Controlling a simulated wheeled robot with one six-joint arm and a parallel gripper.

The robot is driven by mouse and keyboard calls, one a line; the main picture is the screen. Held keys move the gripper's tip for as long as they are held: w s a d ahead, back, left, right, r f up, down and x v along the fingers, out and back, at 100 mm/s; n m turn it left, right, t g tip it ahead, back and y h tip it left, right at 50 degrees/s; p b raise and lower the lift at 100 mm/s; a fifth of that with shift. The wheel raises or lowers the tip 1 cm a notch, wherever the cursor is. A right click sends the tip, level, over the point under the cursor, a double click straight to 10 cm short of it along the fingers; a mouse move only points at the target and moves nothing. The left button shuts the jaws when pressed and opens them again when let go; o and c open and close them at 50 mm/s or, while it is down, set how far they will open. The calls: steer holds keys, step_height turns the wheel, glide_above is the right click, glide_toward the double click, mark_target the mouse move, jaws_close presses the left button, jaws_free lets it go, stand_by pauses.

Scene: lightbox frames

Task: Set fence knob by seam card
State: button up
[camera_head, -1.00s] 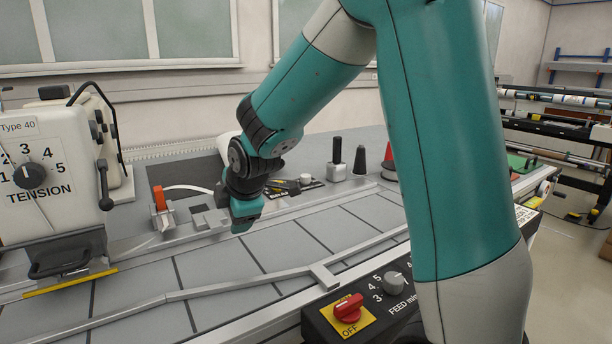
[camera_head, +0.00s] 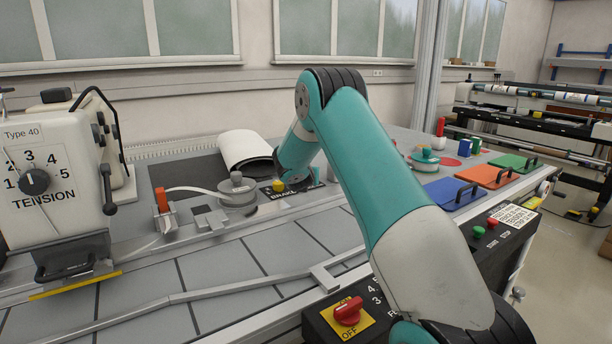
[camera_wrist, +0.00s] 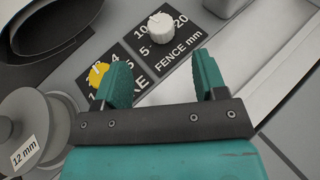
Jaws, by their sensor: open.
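The fence knob (camera_wrist: 161,27) is white and round, on a black plate marked "FENCE mm" (camera_wrist: 180,50) with printed numbers, at the top of the wrist view. My gripper (camera_wrist: 164,72) is open and empty, its two green fingers apart, just below the knob in that picture and not touching it. In the head view my arm hides the fence knob and the fingers. A white card with print (camera_head: 513,216) lies on the black control panel; its text is too small to read, so I cannot tell whether it is the seam card.
A yellow knob (camera_wrist: 98,73) on the brake plate is close beside my left finger. A grey reel labelled "12 mm" (camera_wrist: 32,130) is at lower left. A red switch (camera_head: 348,311) is at the table front. Blue (camera_head: 455,193), orange and green boards lie at right.

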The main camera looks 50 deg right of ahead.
steer(key=p+x, duration=0.1)
steer(key=x, duration=0.8)
steer(key=shift+w+d+f, duration=0.2)
steer(key=shift+d, duration=0.05)
steer(key=c, duration=0.9)
steer(key=shift+w, duration=0.1)
